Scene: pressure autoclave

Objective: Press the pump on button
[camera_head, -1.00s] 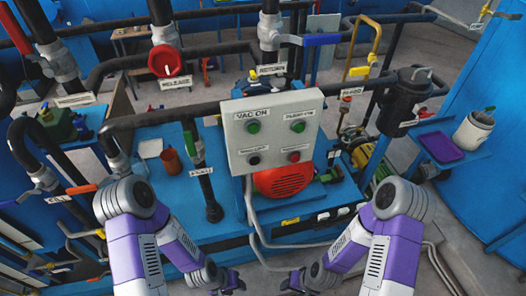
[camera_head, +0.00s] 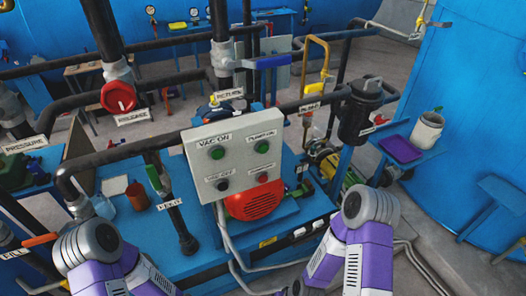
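The grey control box (camera_head: 238,165) stands in the middle of the view with four-cornered face toward me. The pump on button (camera_head: 262,147) is green and sits at the upper right of its face, under its label. A green vac on button (camera_head: 217,153) is at the upper left. A black button (camera_head: 223,185) is at the lower left and a red button (camera_head: 263,178) at the lower right. Nothing covers the buttons. My two arms come in low at the left and right, below the box. Both grippers lie beyond the bottom edge.
A red pump motor (camera_head: 255,203) sits just below the box on the blue bench. Black pipes run behind and left, with a red release knob (camera_head: 118,97). A black filter canister (camera_head: 358,112) and a purple tray (camera_head: 401,149) are at the right.

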